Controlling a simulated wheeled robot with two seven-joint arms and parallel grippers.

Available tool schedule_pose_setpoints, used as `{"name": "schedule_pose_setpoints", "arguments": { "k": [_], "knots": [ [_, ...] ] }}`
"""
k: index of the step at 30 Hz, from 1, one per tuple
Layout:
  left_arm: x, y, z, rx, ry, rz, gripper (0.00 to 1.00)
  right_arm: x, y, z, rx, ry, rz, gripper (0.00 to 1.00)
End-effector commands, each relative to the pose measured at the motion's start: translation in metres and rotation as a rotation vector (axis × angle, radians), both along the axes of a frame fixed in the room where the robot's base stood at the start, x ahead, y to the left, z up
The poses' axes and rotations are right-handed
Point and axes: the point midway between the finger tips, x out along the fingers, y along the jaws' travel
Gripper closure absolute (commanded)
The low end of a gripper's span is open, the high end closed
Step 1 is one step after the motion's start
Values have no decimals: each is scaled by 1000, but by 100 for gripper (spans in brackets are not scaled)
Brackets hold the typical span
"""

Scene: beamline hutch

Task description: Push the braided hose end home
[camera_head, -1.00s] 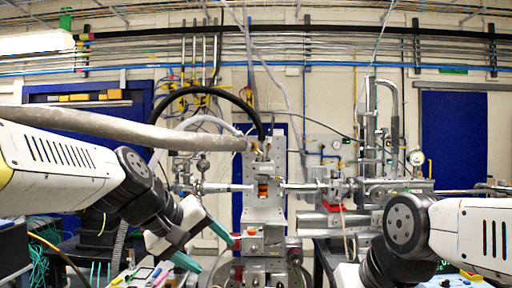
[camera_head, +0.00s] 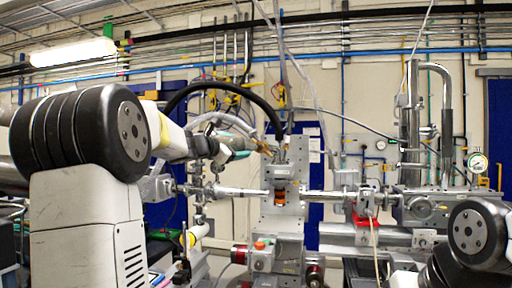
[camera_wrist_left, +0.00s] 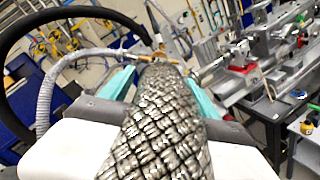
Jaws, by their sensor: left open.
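The braided hose (camera_wrist_left: 165,125) is thick, silvery and woven. In the left wrist view it runs from the bottom centre up to a narrow brass-coloured end (camera_wrist_left: 158,54). My left gripper (camera_wrist_left: 162,90) has teal fingers, one on each side of the hose; it is open, and I cannot tell whether the fingers touch the hose. In the head view the left gripper (camera_head: 238,146) is beside the upper part of the grey metal block (camera_head: 283,212). There my arm hides most of the hose, and how far its end sits in is too small to tell. My right gripper is out of view.
A black curved hose (camera_head: 205,86) arches above the left gripper, with a pale corrugated hose (camera_head: 205,120) below it. Beam pipes (camera_head: 240,193) and a gauge (camera_head: 478,162) flank the block. A red-orange knob (camera_head: 260,244) sits low on the front.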

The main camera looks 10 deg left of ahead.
Motion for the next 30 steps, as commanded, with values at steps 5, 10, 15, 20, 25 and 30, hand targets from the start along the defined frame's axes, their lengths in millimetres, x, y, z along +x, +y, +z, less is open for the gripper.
{"name": "schedule_pose_setpoints", "arguments": {
  "k": [5,10,15,20,25,30],
  "knots": [
    [25,-9,-1,0,1,-1,30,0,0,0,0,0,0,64],
    [36,-13,0,0,0,-1,30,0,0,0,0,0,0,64],
    [38,-13,0,1,0,-1,30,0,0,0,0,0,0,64],
    [37,-13,0,2,0,-1,42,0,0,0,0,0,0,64],
    [37,-13,0,2,0,-1,75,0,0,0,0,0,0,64],
    [46,-16,-1,3,1,-2,80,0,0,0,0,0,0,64]
  ]
}}
